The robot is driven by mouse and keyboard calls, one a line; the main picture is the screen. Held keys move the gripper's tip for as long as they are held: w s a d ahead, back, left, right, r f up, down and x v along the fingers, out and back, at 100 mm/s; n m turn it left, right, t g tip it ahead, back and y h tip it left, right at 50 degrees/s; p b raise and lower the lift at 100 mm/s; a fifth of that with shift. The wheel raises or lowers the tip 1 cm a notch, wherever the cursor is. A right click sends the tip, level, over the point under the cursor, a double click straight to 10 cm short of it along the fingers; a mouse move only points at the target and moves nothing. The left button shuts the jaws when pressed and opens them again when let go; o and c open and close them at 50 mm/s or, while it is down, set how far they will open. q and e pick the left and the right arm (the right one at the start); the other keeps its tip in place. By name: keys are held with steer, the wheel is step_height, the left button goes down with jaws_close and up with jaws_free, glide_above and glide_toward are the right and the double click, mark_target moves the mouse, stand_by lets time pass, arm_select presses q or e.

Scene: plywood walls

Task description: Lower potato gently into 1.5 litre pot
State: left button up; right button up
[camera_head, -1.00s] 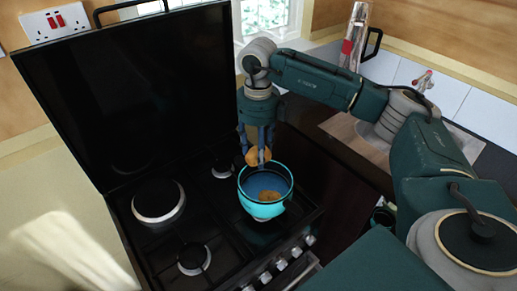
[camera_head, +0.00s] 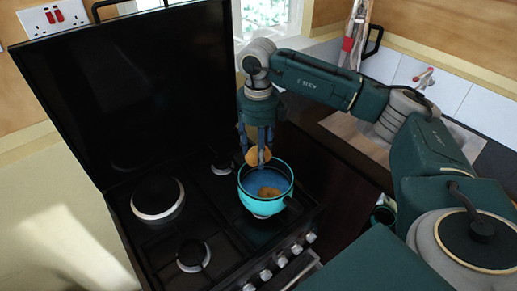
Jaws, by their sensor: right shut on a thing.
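A turquoise pot (camera_head: 266,203) stands upright on the right front part of the black hob. Inside it lies a brown, potato-like thing (camera_head: 270,191). My right gripper (camera_head: 259,160) points down just above the pot's back rim, shut on a tan potato (camera_head: 255,156). The held potato is above the pot's rear edge, and I cannot tell whether it touches the rim. The gripper's fingers hide part of it. My left gripper is not in view.
The hob's raised black lid (camera_head: 125,95) stands behind the burners. Other burners (camera_head: 158,200) are bare. Control knobs (camera_head: 280,261) line the front edge. A pale worktop (camera_head: 60,220) lies at left.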

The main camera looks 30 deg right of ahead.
steer(key=shift+s+a+f+b, duration=0.1)
steer(key=shift+s+f+b, duration=0.1)
steer(key=shift+f+b, duration=0.75)
steer(key=shift+s+a+f+b, duration=0.15)
steer(key=shift+f+b, duration=0.45)
steer(key=shift+f, duration=0.6)
steer(key=shift+s+d+f+b, duration=0.1)
steer(key=shift+s+f+b, duration=0.1)
steer(key=shift+f+b, duration=0.75)
steer(key=shift+f, duration=0.2)
steer(key=o, duration=1.1)
steer(key=shift+o, duration=0.9)
steer(key=shift+w+f, duration=0.25)
steer(key=shift+w, duration=0.2)
steer(key=shift+s, duration=0.1)
steer(key=shift+r, duration=0.2)
